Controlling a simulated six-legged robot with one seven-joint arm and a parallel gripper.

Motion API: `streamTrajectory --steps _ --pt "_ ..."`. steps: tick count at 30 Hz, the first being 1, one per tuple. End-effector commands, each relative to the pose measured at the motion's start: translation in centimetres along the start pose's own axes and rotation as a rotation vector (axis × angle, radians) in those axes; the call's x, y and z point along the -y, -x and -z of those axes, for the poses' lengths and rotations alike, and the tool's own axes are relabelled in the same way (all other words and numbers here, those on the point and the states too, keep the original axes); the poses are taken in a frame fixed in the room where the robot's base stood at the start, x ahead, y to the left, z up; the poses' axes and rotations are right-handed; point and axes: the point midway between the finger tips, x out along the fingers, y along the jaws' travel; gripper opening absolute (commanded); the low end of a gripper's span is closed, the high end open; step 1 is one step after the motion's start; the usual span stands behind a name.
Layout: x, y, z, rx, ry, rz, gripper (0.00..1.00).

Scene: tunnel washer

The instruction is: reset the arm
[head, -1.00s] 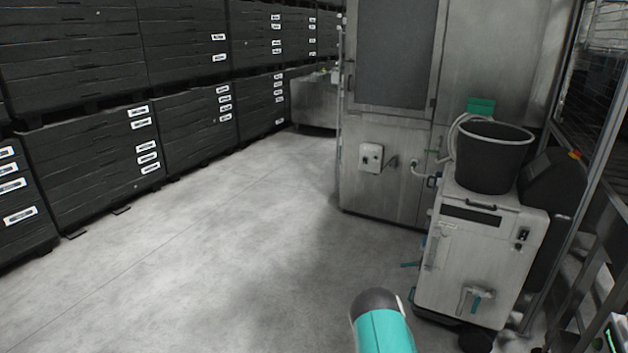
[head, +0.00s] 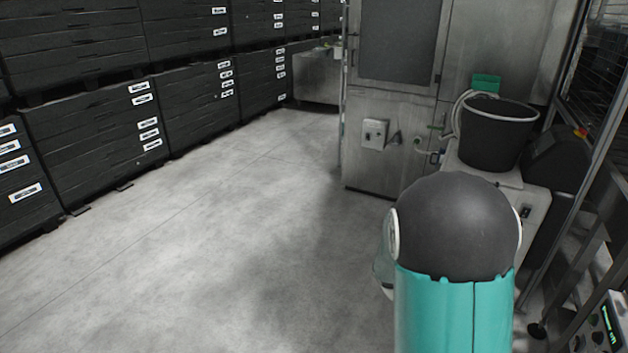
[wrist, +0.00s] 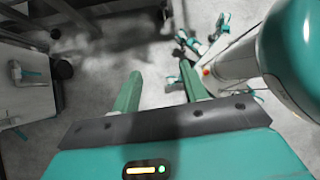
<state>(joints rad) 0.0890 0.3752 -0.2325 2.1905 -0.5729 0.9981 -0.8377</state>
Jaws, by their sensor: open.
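My gripper (wrist: 160,90) shows in the wrist view with its two green fingers spread apart. Nothing is between them, and grey floor shows past the tips. In the head view my arm, with a dark rounded joint and a teal link, rises at the lower right. My gripper is not visible in that view. My teal and white arm link also fills the right side of the wrist view.
A white wheeled unit (head: 535,205) carrying a black bucket (head: 497,135) stands behind my arm, partly hidden. A steel washer cabinet (head: 385,160) is behind it. Black stacked crates (head: 95,140) line the left. Open floor (head: 220,220) lies between.

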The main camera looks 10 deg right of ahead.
Motion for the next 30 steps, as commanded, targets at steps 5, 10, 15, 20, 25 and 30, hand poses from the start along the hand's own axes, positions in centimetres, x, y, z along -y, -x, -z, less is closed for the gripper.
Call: streamTrajectory --steps 5,10,15,20,25,30 --pt "2.2 5.8 0.2 -0.176 -0.203 -0.071 0.44" --pt "4.9 10.7 0.3 -0.349 -0.384 -0.111 0.44" --pt "8.0 15.1 0.1 -0.528 -0.551 -0.127 0.44" --pt "11.3 18.7 -0.4 -0.702 -0.693 -0.124 0.44" --pt "15.1 21.9 -1.0 -0.887 -0.824 -0.098 0.44" --pt "18.2 24.0 -1.5 -1.036 -0.920 -0.058 0.44"
